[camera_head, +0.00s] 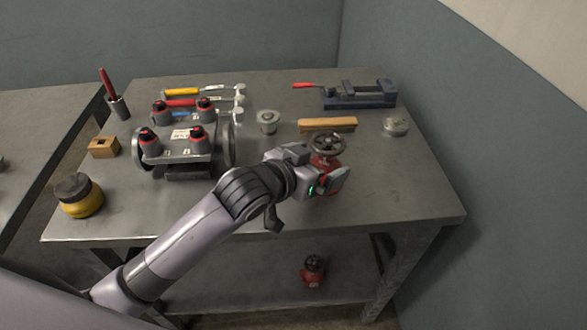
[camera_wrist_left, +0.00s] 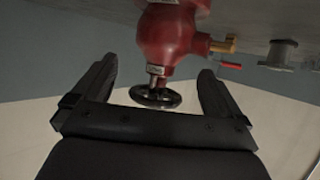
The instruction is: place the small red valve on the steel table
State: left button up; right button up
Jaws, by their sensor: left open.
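A red valve (camera_head: 325,160) with a dark round handwheel stands upright on the steel table (camera_head: 270,210), right of the table's middle. My left gripper (camera_head: 322,178) is at this valve, partly hiding its body. In the left wrist view, the picture is upside down. The valve's red body (camera_wrist_left: 170,40) and handwheel show between the two fingers of the open gripper (camera_wrist_left: 157,75), with gaps to both sides. A second red valve (camera_head: 312,270) sits on the shelf under the table and looks smaller. My right gripper is not seen.
A flanged grey assembly with red-black knobs (camera_head: 180,148) stands left of my gripper. A wooden block (camera_head: 328,125), a blue vise (camera_head: 360,95) and a round metal part (camera_head: 396,126) lie behind. The table's front right is clear.

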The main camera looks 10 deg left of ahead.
pick_arm(q)
jog(key=v, duration=0.8)
jog(key=shift+s+a, duration=0.15)
jog(key=shift+s, duration=0.05)
jog(key=shift+r, duration=0.1)
